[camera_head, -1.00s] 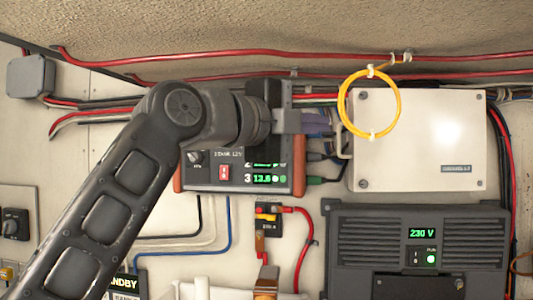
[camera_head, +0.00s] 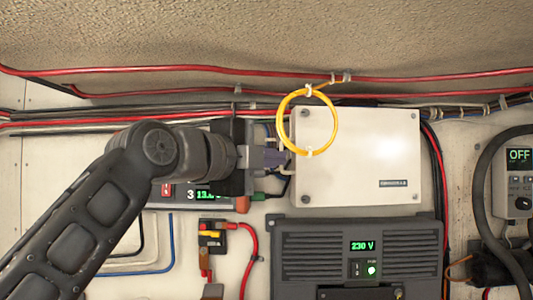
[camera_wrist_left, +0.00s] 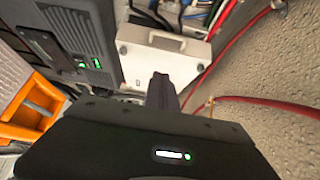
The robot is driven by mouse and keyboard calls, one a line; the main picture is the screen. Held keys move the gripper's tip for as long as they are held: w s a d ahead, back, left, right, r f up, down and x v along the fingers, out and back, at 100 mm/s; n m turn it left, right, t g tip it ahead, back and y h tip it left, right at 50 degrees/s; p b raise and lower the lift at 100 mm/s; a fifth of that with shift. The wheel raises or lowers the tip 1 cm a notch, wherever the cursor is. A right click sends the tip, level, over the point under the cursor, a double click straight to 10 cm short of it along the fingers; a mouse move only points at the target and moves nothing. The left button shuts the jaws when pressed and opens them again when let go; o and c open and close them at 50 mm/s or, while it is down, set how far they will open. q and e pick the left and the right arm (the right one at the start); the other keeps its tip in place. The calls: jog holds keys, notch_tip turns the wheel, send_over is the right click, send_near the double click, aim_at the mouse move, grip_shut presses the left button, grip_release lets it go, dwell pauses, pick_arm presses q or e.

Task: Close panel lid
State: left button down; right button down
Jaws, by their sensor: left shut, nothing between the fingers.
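The panel lid (camera_head: 355,160) is a cream rectangular cover with corner screws, on the wall right of centre in the head view. It also shows in the left wrist view (camera_wrist_left: 145,68), with a handle (camera_wrist_left: 165,38) along its far edge. Whether the lid stands ajar cannot be told. My left gripper (camera_head: 283,159) is shut and empty at the lid's left edge, by the handle; contact cannot be told. Its fingers (camera_wrist_left: 162,92) point toward the lid in the left wrist view. My right gripper is not in view.
A yellow cable loop (camera_head: 283,125) hangs over the lid's upper left corner. A dark 230 V unit (camera_head: 295,245) sits below. Red cables (camera_head: 200,68) run above. An orange object (camera_wrist_left: 32,108) shows at the left in the wrist view.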

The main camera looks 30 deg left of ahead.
aim_at(294, 159)
pick_arm(q)
jog(key=w+p, duration=0.1)
jog(key=w, duration=0.1)
jog(key=w+a+p, duration=0.1)
jog(key=w, duration=0.2)
jog(key=w+a+p, duration=0.1)
jog(key=w, duration=0.2)
jog(key=shift+w+a+p, duration=0.2)
jog(key=shift+w+p, duration=0.05)
jog(key=shift+p, duration=0.1)
